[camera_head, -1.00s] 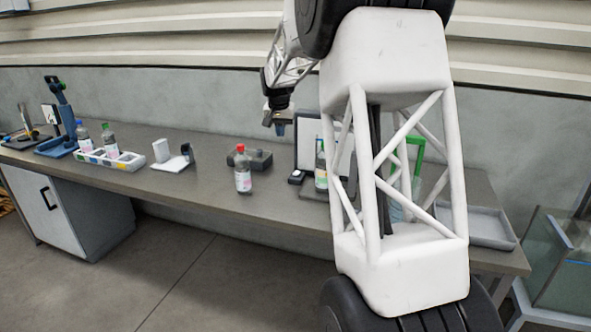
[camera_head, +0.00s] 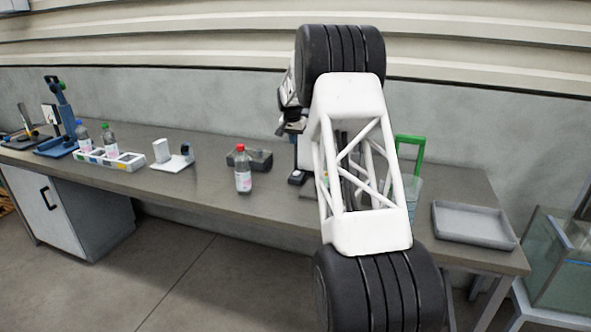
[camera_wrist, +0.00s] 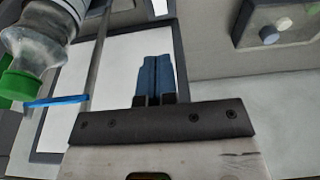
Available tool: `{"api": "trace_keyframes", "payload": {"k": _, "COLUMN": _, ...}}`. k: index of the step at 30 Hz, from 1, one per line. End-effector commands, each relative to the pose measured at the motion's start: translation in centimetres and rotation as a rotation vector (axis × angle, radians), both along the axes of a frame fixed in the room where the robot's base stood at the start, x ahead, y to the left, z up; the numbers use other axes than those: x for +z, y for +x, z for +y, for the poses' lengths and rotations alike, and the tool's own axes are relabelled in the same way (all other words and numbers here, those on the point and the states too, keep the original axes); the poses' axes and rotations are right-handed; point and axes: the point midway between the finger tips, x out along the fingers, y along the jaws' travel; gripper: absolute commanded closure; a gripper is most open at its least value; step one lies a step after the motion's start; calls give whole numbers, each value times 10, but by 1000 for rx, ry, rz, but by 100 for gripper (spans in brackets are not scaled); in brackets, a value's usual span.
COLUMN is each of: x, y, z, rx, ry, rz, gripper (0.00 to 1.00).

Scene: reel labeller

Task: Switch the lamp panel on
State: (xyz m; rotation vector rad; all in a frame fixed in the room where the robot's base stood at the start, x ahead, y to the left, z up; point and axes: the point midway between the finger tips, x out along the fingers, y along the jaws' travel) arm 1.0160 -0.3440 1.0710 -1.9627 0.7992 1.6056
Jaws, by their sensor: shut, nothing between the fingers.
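The lamp panel, a white face in a dark frame (camera_wrist: 115,75), lies beyond my gripper in the wrist view. In the head view my arm covers most of it. My gripper (camera_wrist: 154,68) is shut and empty, its blue fingertips together in front of the white face. I cannot tell whether they touch it. In the head view its dark end (camera_head: 291,127) is above the bench, just left of my arm. A small black box with a pale top (camera_head: 297,177) sits on the bench below it. A grey box with two round buttons (camera_wrist: 285,24) is at the wrist view's upper right.
A green-capped bottle (camera_wrist: 45,45) is close on the left in the wrist view. A red-capped bottle (camera_head: 243,175) stands before a dark grey box (camera_head: 262,160). A grey tray (camera_head: 474,242) is at the right end. A bottle rack (camera_head: 125,163) is left.

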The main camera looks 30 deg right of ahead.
Motion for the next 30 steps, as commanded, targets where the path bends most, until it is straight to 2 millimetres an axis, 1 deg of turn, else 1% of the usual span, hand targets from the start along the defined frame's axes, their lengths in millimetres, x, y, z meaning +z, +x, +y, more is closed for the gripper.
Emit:
{"api": "trace_keyframes", "payload": {"k": 6, "x": -8, "y": 8, "z": -8, "rx": -11, "ry": 0, "rz": 0, "gripper": 100}}
{"api": "trace_keyframes", "payload": {"k": 17, "x": -9, "y": 8, "z": -8, "rx": -12, "ry": 0, "rz": 0, "gripper": 100}}
{"api": "trace_keyframes", "payload": {"k": 22, "x": -12, "y": 8, "z": -9, "rx": -12, "ry": 0, "rz": 1, "gripper": 100}}
{"api": "trace_keyframes", "payload": {"k": 26, "x": -19, "y": 9, "z": -10, "rx": -12, "ry": 0, "rz": 1, "gripper": 100}}
{"api": "trace_keyframes", "payload": {"k": 30, "x": -32, "y": 11, "z": -12, "rx": -12, "ry": 0, "rz": 1, "gripper": 100}}
